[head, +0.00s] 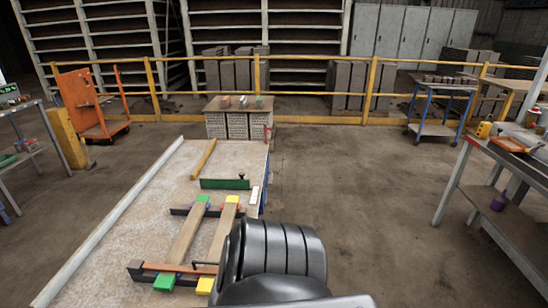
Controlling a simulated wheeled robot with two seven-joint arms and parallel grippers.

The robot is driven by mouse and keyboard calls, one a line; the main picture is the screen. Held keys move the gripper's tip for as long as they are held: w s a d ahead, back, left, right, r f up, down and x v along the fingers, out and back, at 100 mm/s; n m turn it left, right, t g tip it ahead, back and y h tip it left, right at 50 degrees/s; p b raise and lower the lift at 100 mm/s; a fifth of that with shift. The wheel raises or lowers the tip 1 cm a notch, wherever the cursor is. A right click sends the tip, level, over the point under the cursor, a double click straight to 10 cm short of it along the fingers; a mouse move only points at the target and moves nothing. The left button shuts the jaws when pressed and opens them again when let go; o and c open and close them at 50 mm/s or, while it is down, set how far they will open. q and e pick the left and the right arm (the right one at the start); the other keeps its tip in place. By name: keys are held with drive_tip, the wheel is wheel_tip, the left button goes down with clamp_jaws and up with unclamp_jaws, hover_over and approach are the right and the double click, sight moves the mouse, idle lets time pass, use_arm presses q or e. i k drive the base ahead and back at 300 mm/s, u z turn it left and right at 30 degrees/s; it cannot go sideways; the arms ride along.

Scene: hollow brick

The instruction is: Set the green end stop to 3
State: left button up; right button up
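A long green bar (224,184) with a black knob (241,177) at its right end lies across the work table (150,205); it looks like the green end stop. A small whitish strip (254,196) lies to its right near the table's right edge; any numbers on it are too small to read. Nearer, two wooden planks (187,235) lie in a dark frame, with green blocks (203,199) and yellow blocks (233,199) at their ends. A dark rounded part of my arm covers the table's near right. Neither gripper is in view.
An orange cart (92,105) stands at left and a side table (510,160) at right. The floor right of the work table is clear.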

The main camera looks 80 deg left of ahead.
sight(242, 183)
drive_tip(key=u, duration=0.85)
